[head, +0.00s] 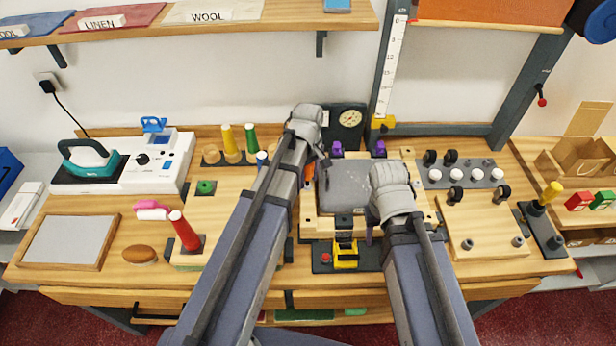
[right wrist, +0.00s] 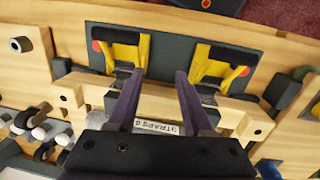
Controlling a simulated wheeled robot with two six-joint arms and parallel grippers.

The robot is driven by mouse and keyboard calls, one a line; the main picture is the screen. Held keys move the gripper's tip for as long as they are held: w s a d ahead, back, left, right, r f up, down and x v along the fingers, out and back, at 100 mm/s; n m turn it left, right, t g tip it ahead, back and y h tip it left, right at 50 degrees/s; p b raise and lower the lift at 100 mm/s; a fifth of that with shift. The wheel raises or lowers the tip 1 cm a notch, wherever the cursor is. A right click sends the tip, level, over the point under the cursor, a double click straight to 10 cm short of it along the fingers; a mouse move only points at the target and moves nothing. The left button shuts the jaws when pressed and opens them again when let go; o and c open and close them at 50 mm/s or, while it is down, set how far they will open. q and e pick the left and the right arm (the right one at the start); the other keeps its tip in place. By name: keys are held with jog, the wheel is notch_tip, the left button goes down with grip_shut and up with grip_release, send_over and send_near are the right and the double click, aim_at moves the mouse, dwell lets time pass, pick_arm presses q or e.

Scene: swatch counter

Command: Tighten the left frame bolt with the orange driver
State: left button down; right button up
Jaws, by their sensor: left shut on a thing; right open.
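My left gripper (head: 316,162) is over the middle of the counter, mostly covered by its own arm. A small orange part, which looks like the orange driver (head: 308,186), shows just below it, and the gripper is shut on it. The driver's tip is hidden. My right gripper (head: 372,234) is low at the front of the central wooden fixture; its two purple fingers stand apart and empty in the right wrist view (right wrist: 160,85). The left frame bolt cannot be made out for sure. A dark round bolt or hole (right wrist: 62,97) shows on the wooden bar in the right wrist view.
A wooden board (head: 490,225) with knobs lies to the right.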

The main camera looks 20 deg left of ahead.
pick_arm(q)
jog(key=m, duration=1.3)
jog(key=shift+a+m, duration=0.15)
jog(key=shift+m, duration=0.25)
jog(key=c, duration=0.6)
grip_release()
jog(key=shift+s, duration=0.1)
jog(key=n, duration=0.3)
jog(key=shift+n, duration=0.4)
jog(key=n, duration=1.1)
